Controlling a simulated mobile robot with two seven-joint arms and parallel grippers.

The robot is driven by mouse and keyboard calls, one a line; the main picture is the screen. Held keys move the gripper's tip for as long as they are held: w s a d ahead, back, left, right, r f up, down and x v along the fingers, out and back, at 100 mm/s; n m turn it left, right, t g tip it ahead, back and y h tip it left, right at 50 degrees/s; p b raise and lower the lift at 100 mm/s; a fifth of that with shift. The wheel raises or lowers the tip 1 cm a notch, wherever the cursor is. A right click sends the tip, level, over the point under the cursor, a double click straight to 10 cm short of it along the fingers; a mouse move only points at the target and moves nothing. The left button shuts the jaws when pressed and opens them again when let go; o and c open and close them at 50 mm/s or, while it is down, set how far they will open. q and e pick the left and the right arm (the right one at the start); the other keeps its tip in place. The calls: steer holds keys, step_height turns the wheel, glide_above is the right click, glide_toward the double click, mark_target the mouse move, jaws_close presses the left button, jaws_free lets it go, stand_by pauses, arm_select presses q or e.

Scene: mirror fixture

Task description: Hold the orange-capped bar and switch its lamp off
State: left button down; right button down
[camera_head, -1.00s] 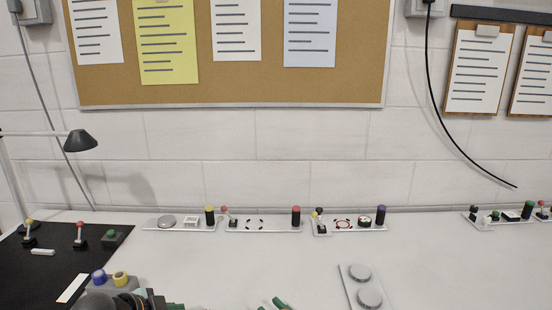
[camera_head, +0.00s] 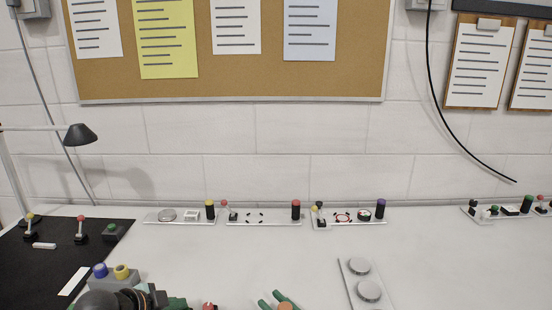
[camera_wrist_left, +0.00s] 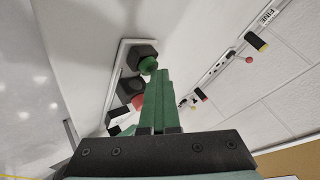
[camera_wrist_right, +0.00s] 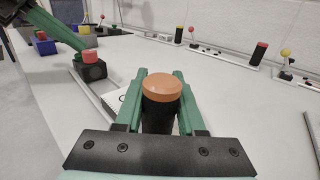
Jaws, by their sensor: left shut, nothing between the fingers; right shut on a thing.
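The orange-capped bar shows best in the right wrist view: a black post with an orange cap (camera_wrist_right: 162,88) stands between the fingers of my right gripper (camera_wrist_right: 162,80), which is shut on it. A white square (camera_wrist_right: 115,102) and a black block with a red top (camera_wrist_right: 90,58) lie beyond it. In the head view the orange cap (camera_head: 285,306) is at the bottom edge. My left gripper (camera_wrist_left: 160,75) is shut and empty, its tips near a green knob (camera_wrist_left: 148,65) and a red part (camera_wrist_left: 138,102) in the left wrist view. I cannot tell whether it touches either, or whether a lamp is lit.
Several bars with capped posts stand along the wall, including a red-capped post (camera_head: 296,210). A plate with two grey discs (camera_head: 368,291) lies right of my right gripper. A black mat (camera_head: 40,262) is at the left. The table middle is clear.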

arm_select(q)
steer(key=shift+s+a+f, duration=0.1)
steer(key=shift+s+f, duration=0.1)
arm_select(e)
steer(key=shift+c, duration=2.2)
jaws_free()
arm_select(q)
step_height(320, 180, up, 6)
steer(key=shift+w+r, duration=0.15)
steer(key=shift+r, duration=0.1)
